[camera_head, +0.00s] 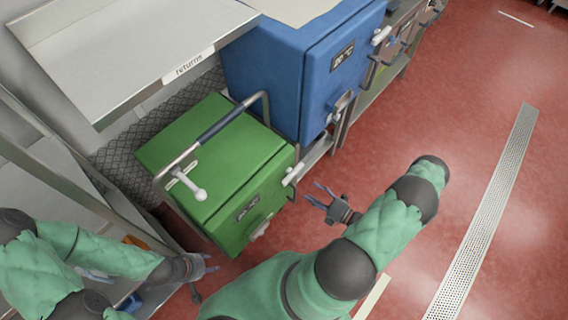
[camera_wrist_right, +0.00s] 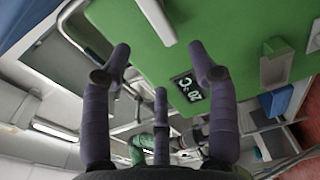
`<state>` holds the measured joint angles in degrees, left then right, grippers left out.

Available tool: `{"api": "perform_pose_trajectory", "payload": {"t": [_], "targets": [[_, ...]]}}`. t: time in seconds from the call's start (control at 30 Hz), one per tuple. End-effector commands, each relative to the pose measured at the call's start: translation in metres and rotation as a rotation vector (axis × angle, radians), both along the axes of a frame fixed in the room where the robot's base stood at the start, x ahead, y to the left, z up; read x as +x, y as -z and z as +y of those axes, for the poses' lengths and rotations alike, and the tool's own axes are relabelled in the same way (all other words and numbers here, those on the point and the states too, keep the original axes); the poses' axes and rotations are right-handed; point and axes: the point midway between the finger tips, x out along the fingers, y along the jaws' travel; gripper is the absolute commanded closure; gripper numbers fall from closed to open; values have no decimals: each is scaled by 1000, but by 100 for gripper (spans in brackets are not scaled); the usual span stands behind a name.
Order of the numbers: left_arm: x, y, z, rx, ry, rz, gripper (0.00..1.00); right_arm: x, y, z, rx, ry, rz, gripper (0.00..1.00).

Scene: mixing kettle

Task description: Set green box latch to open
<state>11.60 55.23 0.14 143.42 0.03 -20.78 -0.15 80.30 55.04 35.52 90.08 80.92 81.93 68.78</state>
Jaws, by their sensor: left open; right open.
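The green box (camera_head: 220,165) stands left of centre in the head view. A pale latch (camera_head: 293,174) sits at the right edge of its front, and a grey handle (camera_head: 260,229) is lower on that front. My right gripper (camera_head: 313,194) is open and empty, just right of the latch and apart from it. In the right wrist view its spread fingers (camera_wrist_right: 160,70) face the green front with its dark display (camera_wrist_right: 187,87); a pale bar (camera_wrist_right: 157,20) shows beyond them. My left gripper (camera_head: 207,277) is open, below the box's near corner, with nothing visible in it.
A bar with a dark blue grip (camera_head: 221,122) and a pale knobbed lever (camera_head: 194,189) are on the green box's top. A blue box (camera_head: 300,70) stands behind it. A metal shelf (camera_head: 140,50) overhangs at upper left. The red floor (camera_head: 460,120) at right is clear.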

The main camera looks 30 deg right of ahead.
Motion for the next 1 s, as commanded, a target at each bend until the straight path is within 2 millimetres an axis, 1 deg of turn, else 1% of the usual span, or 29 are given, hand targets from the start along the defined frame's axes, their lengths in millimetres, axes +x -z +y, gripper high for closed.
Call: {"api": "perform_pose_trajectory", "payload": {"t": [0.03,0.1,0.2,0.37,1.0], "targets": [[0,2,0,0,0,0,54,-3,2,-9,16,38,-4,40],[0,2,0,0,0,0,54,-5,2,-16,30,68,-8,40],[0,2,0,0,0,0,54,-2,1,-19,37,80,-11,40],[0,1,0,0,0,0,54,9,1,-15,36,75,-11,40],[0,-3,0,0,0,0,54,71,1,4,34,73,-11,40]]}}
